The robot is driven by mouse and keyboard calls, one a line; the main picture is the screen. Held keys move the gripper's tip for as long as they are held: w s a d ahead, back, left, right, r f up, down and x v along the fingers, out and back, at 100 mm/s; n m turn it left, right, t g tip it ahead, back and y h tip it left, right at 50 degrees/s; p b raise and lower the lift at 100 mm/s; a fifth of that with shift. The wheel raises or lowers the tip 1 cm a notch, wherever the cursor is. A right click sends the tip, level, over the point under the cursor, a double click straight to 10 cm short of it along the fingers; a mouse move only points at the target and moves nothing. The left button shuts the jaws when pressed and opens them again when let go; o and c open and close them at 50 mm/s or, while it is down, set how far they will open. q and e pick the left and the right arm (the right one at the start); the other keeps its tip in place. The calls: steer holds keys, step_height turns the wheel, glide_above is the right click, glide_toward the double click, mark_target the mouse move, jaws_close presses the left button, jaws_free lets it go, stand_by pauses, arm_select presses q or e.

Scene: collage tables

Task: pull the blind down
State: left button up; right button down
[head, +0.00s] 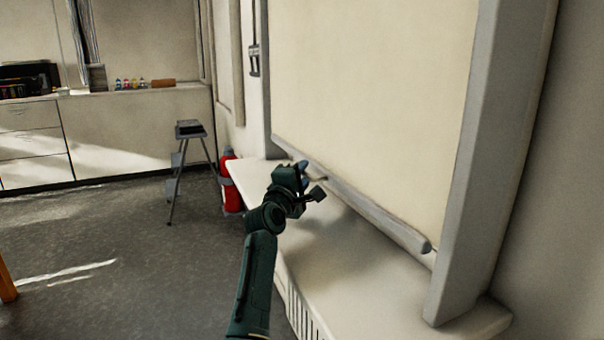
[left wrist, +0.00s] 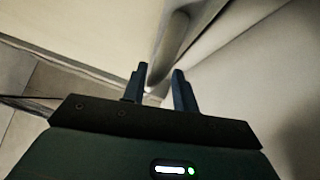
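The blind (head: 370,90) is a large cream sheet hanging in the window recess. Its grey bottom bar (head: 380,215) hangs a little above the white sill and slopes toward the lower right in the head view. My left gripper (head: 313,178) is at the bar, left of its middle. In the left wrist view my left gripper's two dark fingers (left wrist: 161,72) stand apart. The grey bar (left wrist: 170,45) runs down toward the gap between them. I cannot tell whether the fingers touch it. My right gripper is in neither view.
The white sill (head: 350,275) lies below the bar, with a grey window post (head: 490,150) at its right. A red extinguisher (head: 231,180) and a step stool (head: 188,150) stand left on the floor. A counter (head: 110,130) is along the far wall. Open floor lies at left.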

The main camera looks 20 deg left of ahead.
arm_select(q)
steer(key=shift+o, duration=0.3)
steer(key=shift+r, duration=0.15)
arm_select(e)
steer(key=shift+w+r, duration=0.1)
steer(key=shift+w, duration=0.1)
arm_select(q)
steer(key=shift+s, duration=0.1)
steer(key=shift+s, duration=0.3)
steer(key=s, duration=0.3)
steer(key=s+f, duration=0.1)
steer(key=s, duration=0.3)
steer(key=s+p, duration=0.1)
steer(key=s, duration=0.3)
steer(key=shift+s+d+f, duration=0.25)
steer(key=shift+d+f, duration=0.1)
steer(key=shift+d, duration=0.05)
steer(key=shift+s, duration=0.4)
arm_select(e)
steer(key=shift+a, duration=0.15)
arm_select(q)
steer(key=shift+f, duration=0.1)
